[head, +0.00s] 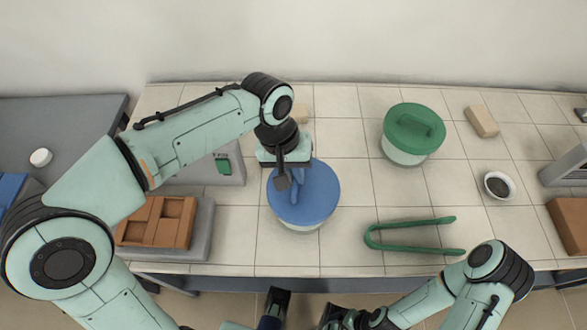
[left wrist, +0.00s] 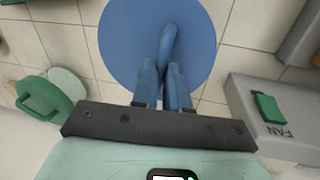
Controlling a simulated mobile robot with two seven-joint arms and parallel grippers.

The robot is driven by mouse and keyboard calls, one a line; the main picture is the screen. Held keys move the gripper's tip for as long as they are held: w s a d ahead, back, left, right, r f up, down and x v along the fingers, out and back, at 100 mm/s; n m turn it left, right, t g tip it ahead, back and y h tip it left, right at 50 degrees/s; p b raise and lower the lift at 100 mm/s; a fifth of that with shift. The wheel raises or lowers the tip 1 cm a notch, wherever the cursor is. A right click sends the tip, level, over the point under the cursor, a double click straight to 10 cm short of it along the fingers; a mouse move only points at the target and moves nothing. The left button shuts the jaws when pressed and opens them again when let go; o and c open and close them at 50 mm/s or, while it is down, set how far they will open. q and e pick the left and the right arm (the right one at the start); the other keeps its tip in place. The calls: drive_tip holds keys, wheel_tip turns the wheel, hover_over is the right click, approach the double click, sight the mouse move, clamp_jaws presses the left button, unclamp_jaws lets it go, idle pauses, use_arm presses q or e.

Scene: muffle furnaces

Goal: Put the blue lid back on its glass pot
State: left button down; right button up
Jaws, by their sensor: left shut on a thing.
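The round blue lid (head: 318,200) has an upright bar handle (head: 299,187). My left gripper (head: 289,180) is above it, shut on this handle. In the left wrist view, the blue lid (left wrist: 125,35) lies flat to the camera and both fingers (left wrist: 163,80) flank its handle. A pale glass pot (head: 306,228) shows as a thin strip under the lid's front edge. The lid hides the rest of it, and I cannot tell whether the lid rests fully on the rim. My right gripper (head: 338,316) is low at the bottom edge, partly cut off, its jaws unclear.
A green-lidded pot (head: 414,130) stands at the back right. Green tongs (head: 410,235) lie right of the blue lid. A small dark-filled bowl (head: 498,186) and a beige block (head: 482,121) lie farther right. A grey unit with a brown block (head: 156,222) is at left. Tiles between the pots are clear.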

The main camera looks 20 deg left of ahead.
use_arm(q)
drive_tip(key=shift+f, duration=0.1)
drive_tip(key=c, duration=1.1)
unclamp_jaws()
drive_tip(key=shift+o, duration=0.2)
wheel_tip(320, 180, up, 13)
drive_tip(key=a+p, duration=0.2)
drive_tip(key=p, duration=0.1)
drive_tip(key=shift+s+a, duration=0.25)
